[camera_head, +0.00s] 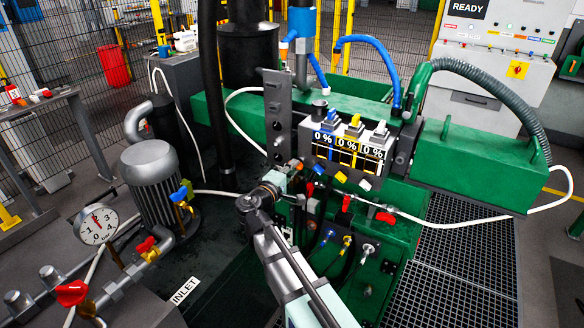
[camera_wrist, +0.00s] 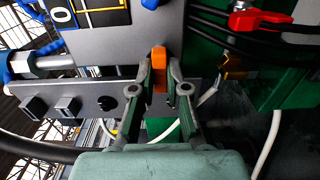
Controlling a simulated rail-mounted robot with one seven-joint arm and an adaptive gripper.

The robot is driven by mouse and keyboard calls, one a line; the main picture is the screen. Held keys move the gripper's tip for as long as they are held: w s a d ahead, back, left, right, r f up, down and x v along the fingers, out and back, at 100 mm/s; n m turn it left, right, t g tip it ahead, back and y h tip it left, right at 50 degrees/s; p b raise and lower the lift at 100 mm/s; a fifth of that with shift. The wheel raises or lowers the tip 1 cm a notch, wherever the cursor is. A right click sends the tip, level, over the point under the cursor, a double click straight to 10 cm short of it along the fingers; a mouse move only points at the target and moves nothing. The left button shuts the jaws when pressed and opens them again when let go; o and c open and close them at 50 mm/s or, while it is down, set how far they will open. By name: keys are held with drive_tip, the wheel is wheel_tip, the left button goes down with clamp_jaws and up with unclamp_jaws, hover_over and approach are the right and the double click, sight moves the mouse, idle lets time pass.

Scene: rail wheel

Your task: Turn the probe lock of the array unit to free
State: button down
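The array unit (camera_head: 345,150) is a grey box with three "0 %" displays and blue, yellow and white parts on top. Its lower corner also shows in the wrist view (camera_wrist: 100,8). A small orange lever (camera_wrist: 159,70), which looks like the probe lock, sticks out below a grey plate. My gripper (camera_wrist: 160,78) has one finger on each side of the lever, close against it, and appears shut on it. In the head view my gripper (camera_head: 281,178) is at the unit's lower left and hides part of that area. The lever's pivot and any marking are not clear.
A red handle (camera_wrist: 258,18) and black hoses are close on the right in the wrist view. Blue, yellow and white plugs (camera_head: 347,240) hang below the unit. A grey plate with square knobs (camera_wrist: 66,105) is on the left. A motor (camera_head: 150,180) stands left of my arm.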

drive_tip(key=shift+f+m+b, duration=0.1)
drive_tip(key=shift+m+b, duration=1.8)
drive_tip(key=shift+b, duration=2)
drive_tip(key=shift+m+b, duration=0.5)
drive_tip(key=shift+b, duration=0.35)
drive_tip(key=shift+m+b, duration=0.4)
drive_tip(key=shift+b, duration=0.6)
drive_tip(key=shift+m+b, duration=1.5)
drive_tip(key=shift+b, duration=1.65)
drive_tip(key=shift+m+b, duration=0.3)
drive_tip(key=shift+b, duration=0.05)
drive_tip(key=shift+b, duration=0.55)
drive_tip(key=shift+m+b, duration=2)
drive_tip(key=shift+b, duration=1.4)
drive_tip(key=shift+m+b, duration=0.3)
drive_tip(key=shift+b, duration=0.1)
